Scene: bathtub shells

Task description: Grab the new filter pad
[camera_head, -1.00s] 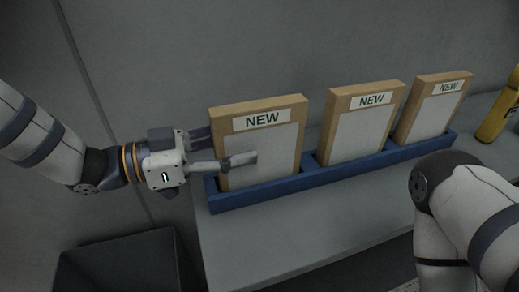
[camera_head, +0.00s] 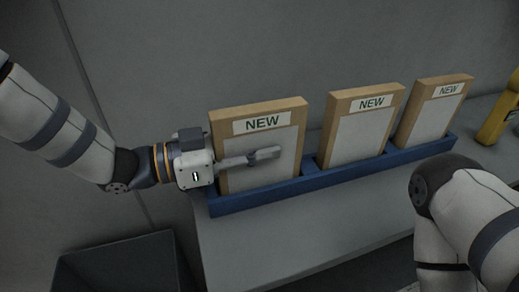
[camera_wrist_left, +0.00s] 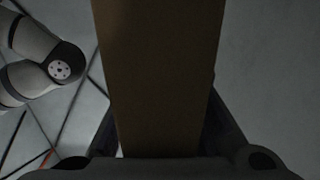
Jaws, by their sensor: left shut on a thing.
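Three filter pads with tan frames, pale faces and "NEW" labels stand upright in a blue rack (camera_head: 340,177) in the head view. They are the left pad (camera_head: 258,143), the middle pad (camera_head: 361,125) and the right pad (camera_head: 433,110). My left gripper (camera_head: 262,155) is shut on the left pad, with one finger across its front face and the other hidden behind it. In the left wrist view the tan edge of that pad (camera_wrist_left: 160,80) fills the space between the fingers. The pad still sits in the rack. My right gripper is out of view.
The rack stands on a grey counter (camera_head: 300,235) against a grey wall. A yellow bottle-like object (camera_head: 497,115) stands at the far right. A dark open bin (camera_head: 120,265) is at the lower left. My right arm is at the right, in front of the rack.

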